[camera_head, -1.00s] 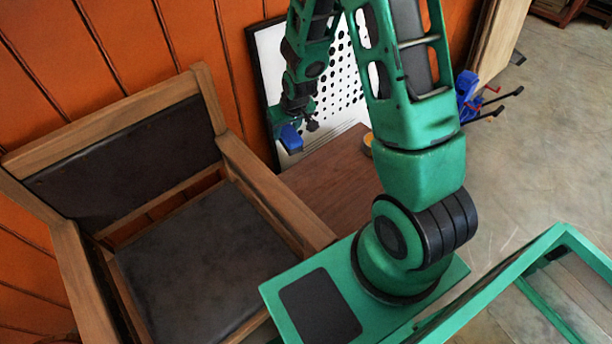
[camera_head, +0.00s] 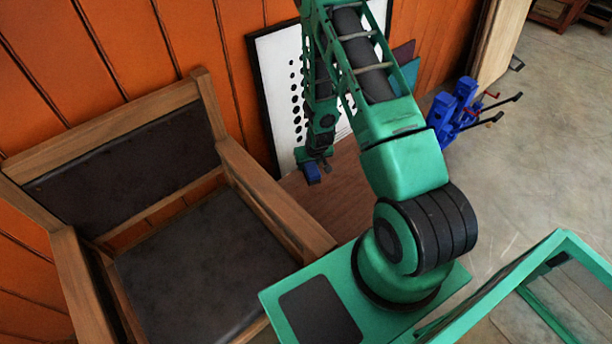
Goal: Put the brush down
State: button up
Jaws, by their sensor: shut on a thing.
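My gripper (camera_head: 316,166) hangs at the end of my green arm, low over the brown wooden tabletop (camera_head: 345,205), in front of the white perforated board. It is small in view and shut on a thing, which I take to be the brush. The brush's outline cannot be told apart from the gripper. A small blue block shows at the gripper's end. Whether anything held touches the tabletop cannot be told. My arm hides much of the tabletop's right side.
A wooden chair (camera_head: 235,160) with dark padding stands close left of the tabletop. The white perforated board (camera_head: 275,75) leans against the orange wall behind. Blue hand presses (camera_head: 455,110) with levers are beyond my arm at right. Open floor (camera_head: 550,130) lies farther right.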

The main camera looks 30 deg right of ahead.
jog(key=shift+f, duration=2.65)
jog(key=shift+f, duration=0.1)
jog(key=o, duration=1.4)
